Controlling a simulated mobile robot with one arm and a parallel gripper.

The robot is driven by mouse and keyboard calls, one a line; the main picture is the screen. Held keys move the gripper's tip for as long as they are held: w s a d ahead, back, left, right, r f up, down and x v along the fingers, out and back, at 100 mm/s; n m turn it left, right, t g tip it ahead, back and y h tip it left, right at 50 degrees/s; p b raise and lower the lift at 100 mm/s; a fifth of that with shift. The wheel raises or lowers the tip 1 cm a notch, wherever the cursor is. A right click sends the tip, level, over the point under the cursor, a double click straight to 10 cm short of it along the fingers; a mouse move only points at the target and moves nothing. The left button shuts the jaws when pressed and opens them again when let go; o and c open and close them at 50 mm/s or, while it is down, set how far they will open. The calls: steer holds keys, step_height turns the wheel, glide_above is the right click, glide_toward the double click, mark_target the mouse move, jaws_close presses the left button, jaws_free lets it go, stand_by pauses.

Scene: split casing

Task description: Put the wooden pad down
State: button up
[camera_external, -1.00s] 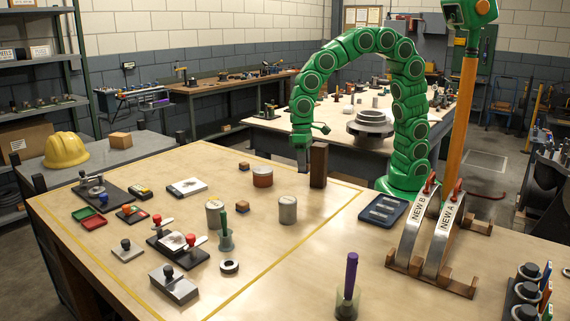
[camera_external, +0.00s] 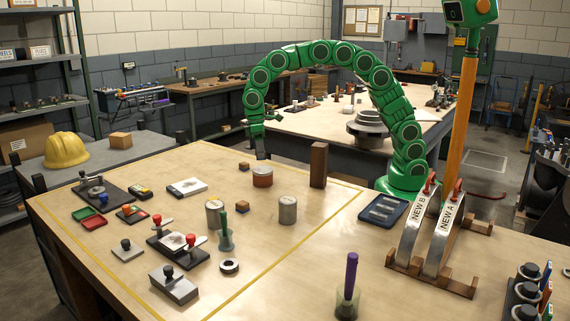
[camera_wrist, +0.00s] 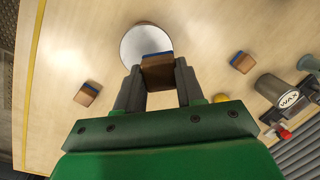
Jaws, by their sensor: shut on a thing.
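My gripper (camera_wrist: 158,85) is shut on a small wooden pad (camera_wrist: 158,73) with a blue layer at one edge. In the wrist view the pad overlaps the near edge of a round white-topped thing (camera_wrist: 140,40). I cannot tell whether they touch. In the external view my gripper (camera_external: 261,155) points down just above and behind a reddish-brown round tin (camera_external: 262,178); the held pad is not clear there. Two similar pads lie on the table in the wrist view, one left (camera_wrist: 87,94) and one right (camera_wrist: 241,62).
A tall wooden block (camera_external: 318,165) stands right of the tin. Stamps and ink pads fill the left side.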

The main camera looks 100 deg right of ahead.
mark_target(283, 189)
steer(key=shift+w+d, duration=0.15)
steer(key=shift+d, duration=0.15)
steer(key=shift+s+a+n, duration=0.3)
steer(key=shift+a+n, duration=0.1)
steer(key=s+a+n+h, duration=0.2)
steer(key=s+a+n, duration=0.3)
steer(key=s+n, duration=0.3)
steer(key=shift+w+f, duration=0.2)
steer(key=shift+f, duration=5.15)
steer(key=shift+f, duration=0.15)
steer(key=o, duration=1)
